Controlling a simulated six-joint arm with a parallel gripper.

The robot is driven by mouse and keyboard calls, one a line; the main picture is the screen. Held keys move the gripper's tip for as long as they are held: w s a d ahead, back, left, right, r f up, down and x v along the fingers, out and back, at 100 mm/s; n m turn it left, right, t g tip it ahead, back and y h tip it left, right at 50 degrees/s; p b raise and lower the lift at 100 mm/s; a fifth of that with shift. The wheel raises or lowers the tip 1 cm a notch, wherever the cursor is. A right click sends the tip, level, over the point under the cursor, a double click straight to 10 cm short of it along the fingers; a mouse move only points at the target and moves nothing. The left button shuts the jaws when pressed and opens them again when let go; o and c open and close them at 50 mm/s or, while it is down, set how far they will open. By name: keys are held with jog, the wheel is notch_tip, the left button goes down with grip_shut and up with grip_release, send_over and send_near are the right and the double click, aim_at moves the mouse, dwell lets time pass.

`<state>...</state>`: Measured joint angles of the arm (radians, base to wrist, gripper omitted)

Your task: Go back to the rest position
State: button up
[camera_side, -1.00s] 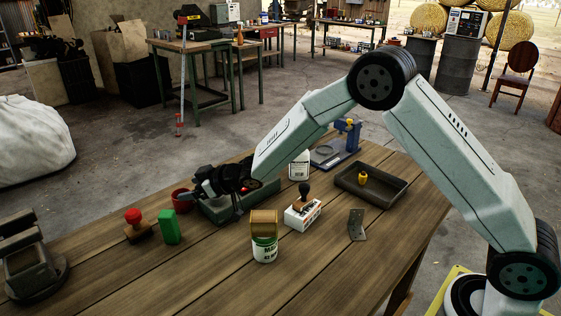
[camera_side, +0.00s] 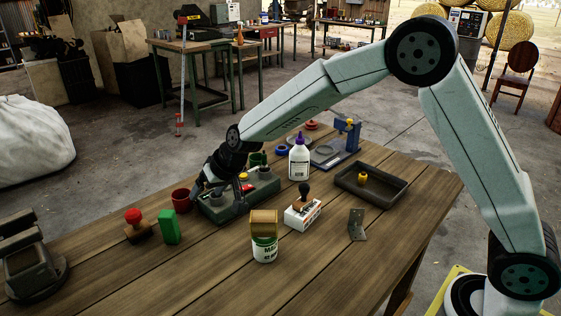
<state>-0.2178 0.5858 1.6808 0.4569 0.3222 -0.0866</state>
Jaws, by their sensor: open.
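My gripper (camera_side: 213,192) is open and points down at the left part of the grey-green holder (camera_side: 236,207), close beside the red cup (camera_side: 181,200). The fingers are dark and small in this view, and I cannot tell whether they touch the holder. My arm arches above the table from the base at the right. Part of the holder is hidden behind the gripper.
On the wooden table (camera_side: 330,262) stand a red-knobbed stamp (camera_side: 135,226), a green block (camera_side: 168,227), a can with a wooden block on top (camera_side: 264,248), a black-handled stamp on a white box (camera_side: 303,212), a white bottle (camera_side: 299,160), a dark tray (camera_side: 371,184) and a metal bracket (camera_side: 356,224).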

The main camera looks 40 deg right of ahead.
jog(key=s+a+r+m+g+y, duration=0.1)
jog(key=s+a+r+g+y, duration=0.4)
jog(key=s, duration=0.3)
jog(key=s+d+f+n+h, duration=0.1)
jog(key=s+d+f+h, duration=0.3)
jog(key=s+d, duration=0.6)
jog(key=s+d+f+n+t+h, duration=0.1)
jog(key=s+d+f+h, duration=0.3)
jog(key=s+d, duration=0.5)
jog(key=shift+s+d+t, duration=0.3)
jog(key=shift+s+d, duration=0.05)
jog(key=shift+d, duration=0.15)
